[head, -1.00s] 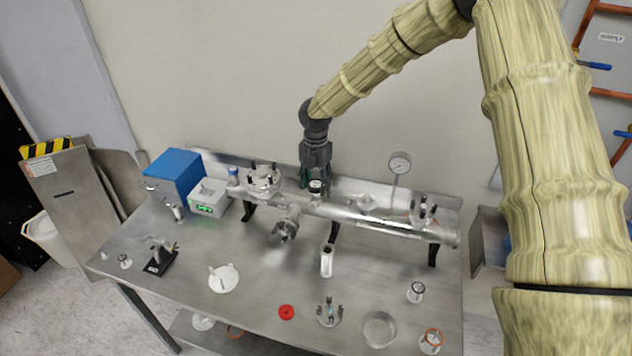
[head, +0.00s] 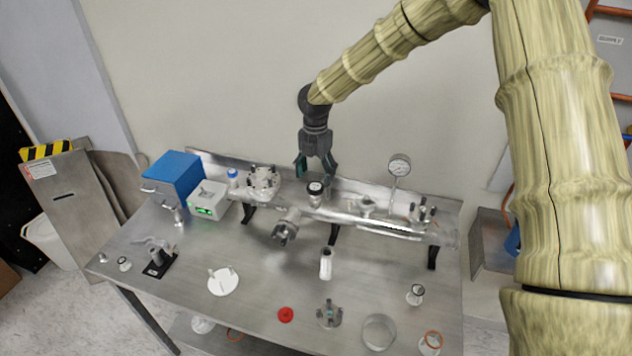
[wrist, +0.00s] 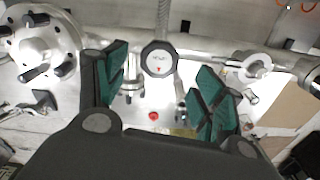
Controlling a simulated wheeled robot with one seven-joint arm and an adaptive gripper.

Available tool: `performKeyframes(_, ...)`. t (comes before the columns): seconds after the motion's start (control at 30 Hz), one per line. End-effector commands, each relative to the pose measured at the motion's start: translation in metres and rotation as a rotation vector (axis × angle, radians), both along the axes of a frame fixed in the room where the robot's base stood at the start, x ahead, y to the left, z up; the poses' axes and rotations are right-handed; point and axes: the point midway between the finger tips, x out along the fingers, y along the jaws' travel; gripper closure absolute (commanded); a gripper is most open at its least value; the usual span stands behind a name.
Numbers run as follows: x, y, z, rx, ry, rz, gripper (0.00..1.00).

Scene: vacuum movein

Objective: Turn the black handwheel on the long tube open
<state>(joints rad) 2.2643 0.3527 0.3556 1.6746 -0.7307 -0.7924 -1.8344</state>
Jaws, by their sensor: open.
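The long metal tube (head: 385,224) lies across the back of the steel bench on black supports. The black handwheel (head: 315,188), with a pale marked top face, stands on a short neck on the tube's middle. My gripper (head: 315,174) is above and just behind the handwheel, pointing down, fingers spread. In the wrist view the handwheel (wrist: 158,60) shows between and beyond the two green-padded fingers of my gripper (wrist: 160,85). The fingers look apart from it, and nothing is held.
A pressure gauge (head: 399,166) rises from the tube right of the handwheel. A bolted flange (head: 263,180) stands at its left. A blue box (head: 174,178) sits at the bench's back left. A red cap (head: 285,314) and loose fittings lie in front.

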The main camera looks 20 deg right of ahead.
Motion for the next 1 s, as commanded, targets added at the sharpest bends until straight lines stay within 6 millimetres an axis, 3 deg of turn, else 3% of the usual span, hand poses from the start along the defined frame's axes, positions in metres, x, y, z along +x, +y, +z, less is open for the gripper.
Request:
performKeyframes(0.2, 0.000, 0.000, 0.041, 0.001, -0.003, -0.001, 0.31)
performKeyframes(0.4, 0.000, -0.001, 0.065, 0.001, -0.002, 0.000, 0.31)
performKeyframes(0.6, 0.000, -0.001, 0.074, 0.001, -0.001, 0.000, 0.31)
performKeyframes(1.0, 0.000, 0.001, 0.074, 0.001, -0.001, 0.002, 0.31)
